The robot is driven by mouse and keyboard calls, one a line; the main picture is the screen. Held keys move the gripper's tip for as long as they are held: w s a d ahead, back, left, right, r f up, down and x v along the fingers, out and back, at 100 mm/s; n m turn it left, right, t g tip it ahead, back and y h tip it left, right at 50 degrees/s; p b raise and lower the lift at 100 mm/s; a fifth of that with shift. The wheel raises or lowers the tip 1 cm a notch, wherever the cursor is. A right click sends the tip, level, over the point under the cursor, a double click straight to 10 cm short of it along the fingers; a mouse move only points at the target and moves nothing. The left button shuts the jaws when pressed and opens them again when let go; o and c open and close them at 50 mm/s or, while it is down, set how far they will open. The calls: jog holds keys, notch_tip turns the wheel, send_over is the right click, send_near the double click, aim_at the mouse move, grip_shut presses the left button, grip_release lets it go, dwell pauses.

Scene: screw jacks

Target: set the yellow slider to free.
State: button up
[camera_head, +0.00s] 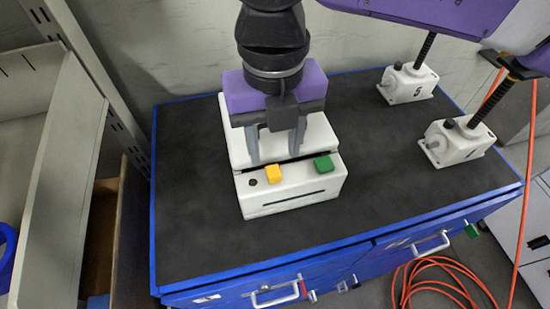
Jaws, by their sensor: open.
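The yellow slider (273,174) is a small block on the sloped front face of a white box (310,191). It sits left of the middle, just right of a small dark round spot. A green block (323,165) sits on the same face farther right. My gripper (275,158) points down over the box, behind the two blocks. Its two grey fingers are apart with nothing seen between them. The left fingertip is close behind the yellow slider; I cannot tell whether it touches the box. No readable "free" mark shows.
The box stands on a dark mat on a blue cabinet (250,278). The mat is clear left of the box. An orange hose (440,285) lies on the floor.

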aim_at(273, 171)
jog(key=shift+f+p, duration=0.55)
jog(key=shift+f, duration=2.15)
grip_shut()
jog(key=shift+a, duration=0.1)
